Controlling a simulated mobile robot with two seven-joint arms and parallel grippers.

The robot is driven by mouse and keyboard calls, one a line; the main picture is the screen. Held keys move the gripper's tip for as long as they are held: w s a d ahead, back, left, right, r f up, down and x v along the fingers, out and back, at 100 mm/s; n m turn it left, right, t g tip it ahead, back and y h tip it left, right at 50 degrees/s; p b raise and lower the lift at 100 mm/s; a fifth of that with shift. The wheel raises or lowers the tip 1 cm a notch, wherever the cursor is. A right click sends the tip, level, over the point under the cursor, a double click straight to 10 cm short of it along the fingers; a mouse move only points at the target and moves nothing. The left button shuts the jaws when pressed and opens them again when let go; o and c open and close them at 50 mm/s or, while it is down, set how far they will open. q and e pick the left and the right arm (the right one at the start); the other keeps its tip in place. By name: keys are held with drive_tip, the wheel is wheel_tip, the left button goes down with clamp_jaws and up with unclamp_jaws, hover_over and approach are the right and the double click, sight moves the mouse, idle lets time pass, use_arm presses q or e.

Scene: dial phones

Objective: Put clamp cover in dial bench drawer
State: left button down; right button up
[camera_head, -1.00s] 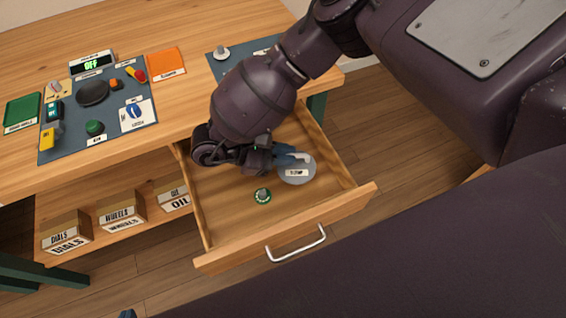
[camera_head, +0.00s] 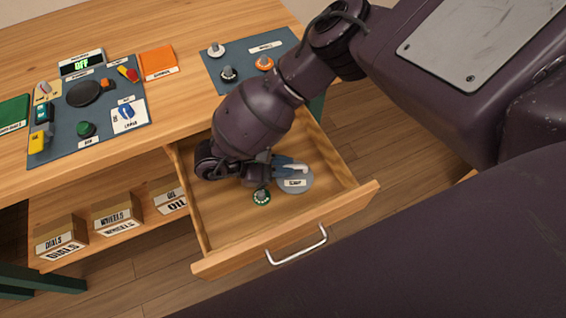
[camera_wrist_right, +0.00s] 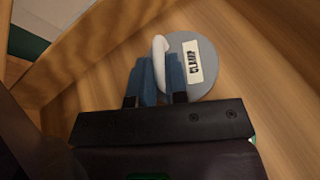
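The clamp cover is a grey disc with a white handle and a CLAMP label (camera_head: 296,184). It is inside the open wooden drawer (camera_head: 225,264), towards its right side, low over or on the floor; I cannot tell which. My right gripper (camera_head: 291,164) reaches down into the drawer, its blue fingers on both sides of the white handle. The right wrist view shows the clamp cover (camera_wrist_right: 203,48) with its handle between the fingers (camera_wrist_right: 162,75), which look closed against it. My left gripper is not in view.
A green-based dial (camera_head: 261,197) sits in the drawer, left of the clamp cover. The drawer's front left floor is clear. On the bench top (camera_head: 180,110) are a tool mat (camera_head: 62,135) and a second mat with dials (camera_head: 245,88). Labelled boxes (camera_head: 118,215) stand on the shelf below.

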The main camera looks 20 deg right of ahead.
drive_tip(key=o, duration=0.4)
drive_tip(key=shift+c, duration=0.2)
drive_tip(key=shift+r, duration=0.3)
drive_tip(key=v, duration=0.5)
drive_tip(key=b+v, duration=0.1)
drive_tip(key=v, duration=0.4)
drive_tip(key=shift+w+a+f, duration=0.1)
drive_tip(key=shift+a, duration=0.25)
drive_tip(key=shift+w+a+r, duration=0.1)
drive_tip(key=shift+a+r, duration=0.2)
drive_tip(key=shift+a, duration=0.3)
